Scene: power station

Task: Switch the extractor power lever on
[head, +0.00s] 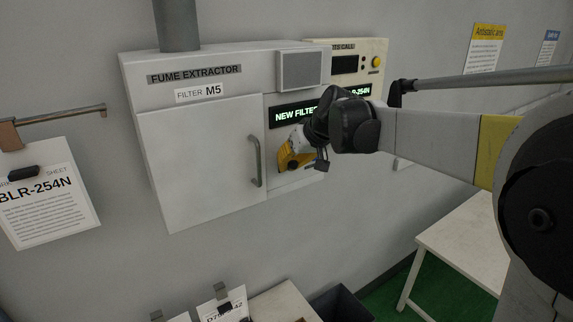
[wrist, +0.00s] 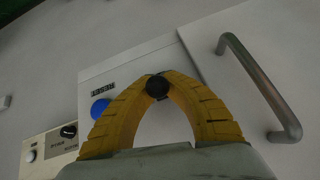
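The fume extractor (head: 190,70) is a pale grey wall cabinet with a control panel to the right of its door. My gripper (head: 290,160) is at the lower part of that panel, under the green-lit display (head: 293,115) whose visible text reads "NEW FILTER". In the wrist view, the two yellow fingers arch together and their tips close on a round black knob (wrist: 158,86), which looks like the end of the power lever. The lever's shaft and its marks are hidden, so its position cannot be told. A blue button (wrist: 100,107) sits left of the fingers.
The cabinet door handle (head: 257,162) is close to the left of my gripper and also shows in the wrist view (wrist: 260,85). A beige call panel (head: 380,48) is behind my arm at right. A white table (head: 465,240) stands lower right.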

